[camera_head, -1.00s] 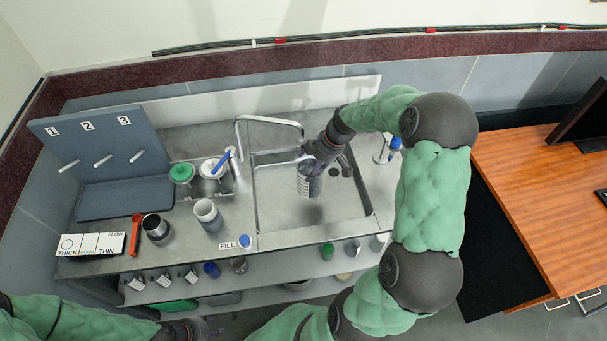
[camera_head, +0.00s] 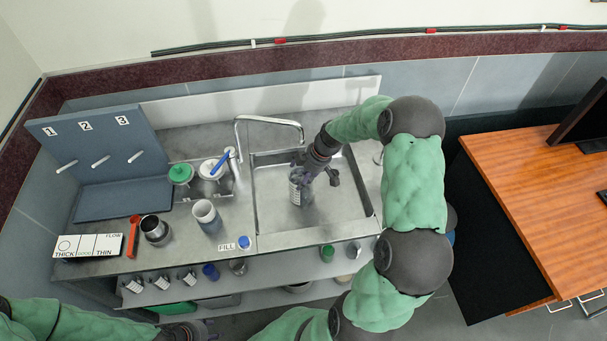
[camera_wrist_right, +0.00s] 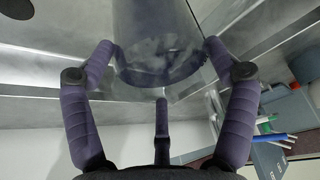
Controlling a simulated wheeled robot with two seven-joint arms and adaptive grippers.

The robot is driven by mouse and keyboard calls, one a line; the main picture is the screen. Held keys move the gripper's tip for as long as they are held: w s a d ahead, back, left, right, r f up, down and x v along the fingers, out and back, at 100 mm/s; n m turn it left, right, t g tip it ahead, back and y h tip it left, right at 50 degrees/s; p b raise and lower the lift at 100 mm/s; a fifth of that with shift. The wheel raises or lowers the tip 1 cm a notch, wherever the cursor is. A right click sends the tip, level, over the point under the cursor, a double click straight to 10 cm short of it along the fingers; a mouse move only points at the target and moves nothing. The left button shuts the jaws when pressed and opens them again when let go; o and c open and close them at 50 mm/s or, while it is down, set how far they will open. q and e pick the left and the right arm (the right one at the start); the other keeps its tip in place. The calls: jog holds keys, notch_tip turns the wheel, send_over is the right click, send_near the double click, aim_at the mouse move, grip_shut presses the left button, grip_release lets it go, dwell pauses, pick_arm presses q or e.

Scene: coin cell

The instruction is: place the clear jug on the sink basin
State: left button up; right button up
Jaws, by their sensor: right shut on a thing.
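The clear jug (camera_head: 296,190), marked with dark print, is over the left part of the sink basin (camera_head: 345,218) in the head view. My right gripper (camera_head: 307,175) is shut on it. In the right wrist view the clear jug (camera_wrist_right: 160,35) stands between the fingers of my right gripper (camera_wrist_right: 160,65), its rounded end towards the palm. It is low in the basin; I cannot tell whether it touches the floor. My left gripper (camera_head: 200,331) is at the bottom edge of the head view, partly cut off, its jaws unclear.
The faucet (camera_head: 270,120) arches behind the basin. Left of it stand a green-lidded jar (camera_head: 181,173), a grey-white cup (camera_head: 206,214) and a dark metal cup (camera_head: 155,228). The basin's right side is clear.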

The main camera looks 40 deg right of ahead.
jog(key=shift+f, duration=0.15)
jog(key=o, duration=1.4)
jog(key=p+v, duration=0.1)
jog(key=v, duration=1.1)
jog(key=shift+s+p, duration=0.1)
jog(key=shift+p, duration=0.25)
